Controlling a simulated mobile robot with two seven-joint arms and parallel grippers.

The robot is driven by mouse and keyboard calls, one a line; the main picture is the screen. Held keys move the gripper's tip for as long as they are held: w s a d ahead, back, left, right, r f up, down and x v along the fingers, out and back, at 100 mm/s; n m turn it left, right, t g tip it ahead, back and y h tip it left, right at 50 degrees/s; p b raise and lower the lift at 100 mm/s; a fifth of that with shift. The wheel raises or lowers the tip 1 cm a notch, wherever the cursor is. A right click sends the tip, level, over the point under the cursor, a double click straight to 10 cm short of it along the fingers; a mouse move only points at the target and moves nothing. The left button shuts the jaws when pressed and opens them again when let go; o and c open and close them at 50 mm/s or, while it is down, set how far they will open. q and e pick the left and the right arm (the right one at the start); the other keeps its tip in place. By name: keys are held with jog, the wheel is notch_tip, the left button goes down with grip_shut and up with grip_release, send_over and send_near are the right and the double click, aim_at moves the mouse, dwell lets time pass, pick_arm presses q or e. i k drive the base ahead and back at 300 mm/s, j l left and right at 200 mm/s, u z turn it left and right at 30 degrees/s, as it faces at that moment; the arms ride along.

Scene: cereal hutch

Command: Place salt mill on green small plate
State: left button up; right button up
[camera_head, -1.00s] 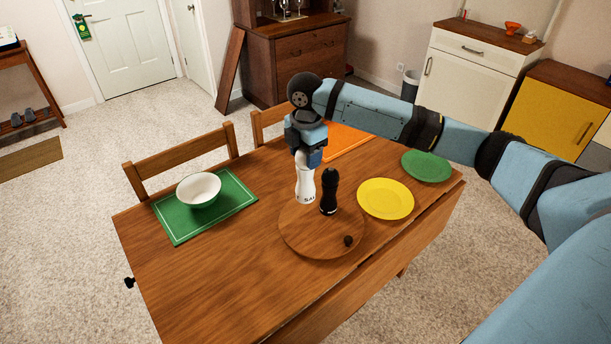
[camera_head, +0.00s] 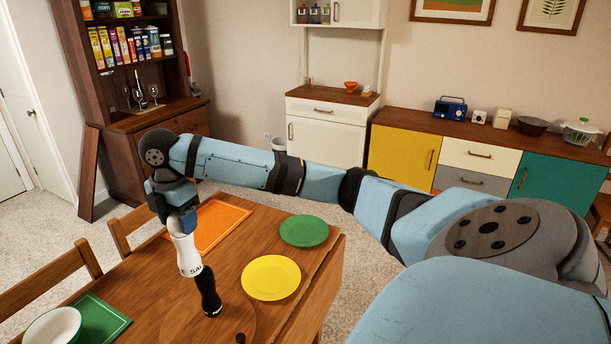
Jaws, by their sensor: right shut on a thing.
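The white salt mill (camera_head: 188,258) hangs upright, slightly tilted, in my right gripper (camera_head: 180,222), which is shut on its top. The mill's lower end overlaps the black mill (camera_head: 208,292) in the picture; I cannot tell whether they touch. The black mill stands on the round wooden board (camera_head: 228,316). The green small plate (camera_head: 303,230) lies empty at the table's far right corner, to the right of the salt mill. My left gripper is not in view.
A yellow plate (camera_head: 271,277) lies between the board and the green plate. An orange placemat (camera_head: 212,226) lies behind the mill. A white bowl (camera_head: 54,327) sits on a green placemat (camera_head: 103,318) at the lower left. Chairs (camera_head: 60,274) stand along the left side.

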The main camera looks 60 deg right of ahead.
aim_at(304, 232)
jog(key=l, duration=2.35)
jog(key=k, duration=0.05)
